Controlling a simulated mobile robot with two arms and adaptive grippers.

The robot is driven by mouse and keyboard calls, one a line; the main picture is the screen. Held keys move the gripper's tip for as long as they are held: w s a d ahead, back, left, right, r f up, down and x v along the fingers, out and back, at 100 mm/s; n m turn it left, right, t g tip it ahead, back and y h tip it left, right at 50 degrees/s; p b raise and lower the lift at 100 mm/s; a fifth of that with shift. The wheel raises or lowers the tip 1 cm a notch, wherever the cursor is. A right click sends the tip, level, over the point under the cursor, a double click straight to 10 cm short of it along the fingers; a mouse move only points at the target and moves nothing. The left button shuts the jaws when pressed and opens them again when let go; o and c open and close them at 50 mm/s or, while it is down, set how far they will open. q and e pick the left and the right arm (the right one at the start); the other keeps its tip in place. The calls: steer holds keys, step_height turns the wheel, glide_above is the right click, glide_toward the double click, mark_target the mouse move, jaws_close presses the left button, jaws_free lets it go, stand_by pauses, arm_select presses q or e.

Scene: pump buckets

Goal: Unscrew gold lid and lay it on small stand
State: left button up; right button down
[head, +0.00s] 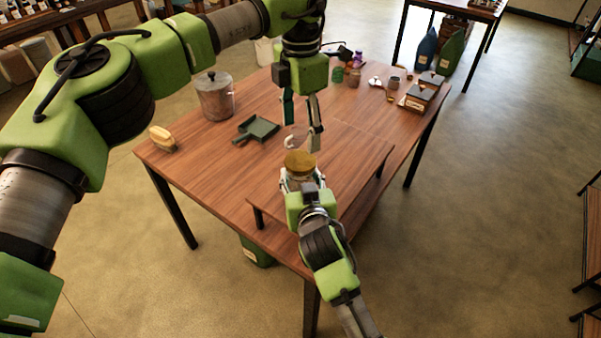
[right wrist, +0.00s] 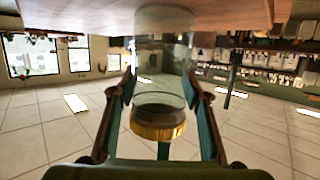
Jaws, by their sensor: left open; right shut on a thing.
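The jar's gold lid (head: 299,161) sits on top of a clear glass jar (head: 298,177). My right gripper (head: 299,184) is shut on the jar below the lid and holds it upright at the front part of the table. In the right wrist view, which looks upside down, the gold lid (right wrist: 158,127) shows between the two fingers. My left gripper (head: 302,134) is open and empty, pointing down just above and behind the lid, apart from it. A low wooden stand (head: 345,165) with dark legs is on the table beside the jar.
A green dustpan (head: 256,129), a brush (head: 162,139) and a metal pot (head: 214,97) are on the table's left. Small boxes (head: 418,97) and cups (head: 392,82) are at the back right. A pale curved thing near my left fingertips is unclear. The stand's top right is bare.

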mark_target(300, 160)
arm_select(q)
steer(key=m, duration=0.3)
steer(key=shift+m, duration=0.3)
steer(key=m, duration=0.3)
steer(key=shift+m, duration=0.4)
steer(key=m, duration=0.5)
steer(key=shift+m, duration=0.3)
steer(key=m, duration=0.7)
steer(key=shift+m, duration=0.4)
arm_select(e)
steer(key=shift+f, duration=0.1)
arm_select(q)
steer(key=m, duration=0.5)
steer(key=shift+m, duration=0.4)
steer(key=shift+f, duration=0.55)
step_height(300, 160, down, 7)
steer(key=shift+r, duration=0.1)
